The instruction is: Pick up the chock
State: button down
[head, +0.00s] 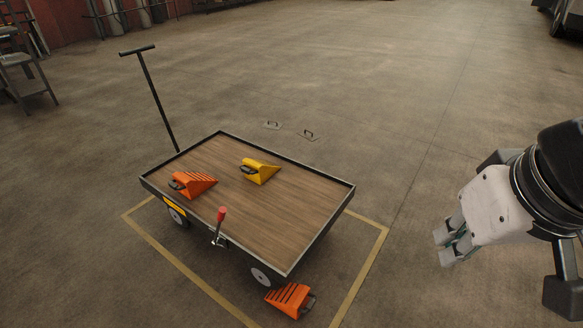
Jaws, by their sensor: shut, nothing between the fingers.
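An orange chock (193,184) with dark stripes and a black handle lies on the wooden bed of the cart (290,220), toward its left. A yellow chock (261,171) with a dark handle lies to its right on the same bed. Another orange chock (290,299) is on the floor beside the cart's near right wheel, its black handle to the right. My gripper (442,247) is at the right of the head view, apart from the cart and all the chocks. Its fingers are shut and hold nothing.
The cart has a raised dark rim, a tall T-handle (155,95) at the back left and a red-knobbed lever (220,222) at its near side. Yellow floor tape (364,268) surrounds it. Two small floor handles (308,134) lie behind. Open floor extends behind and right.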

aim_at(191, 185)
jog(key=i+j+u, duration=0.3)
jog(key=i+j, duration=0.65)
jog(key=j, duration=0.15)
jog(key=i+j+u, duration=0.3)
jog(key=i+j, duration=0.6)
jog(key=i, duration=0.15)
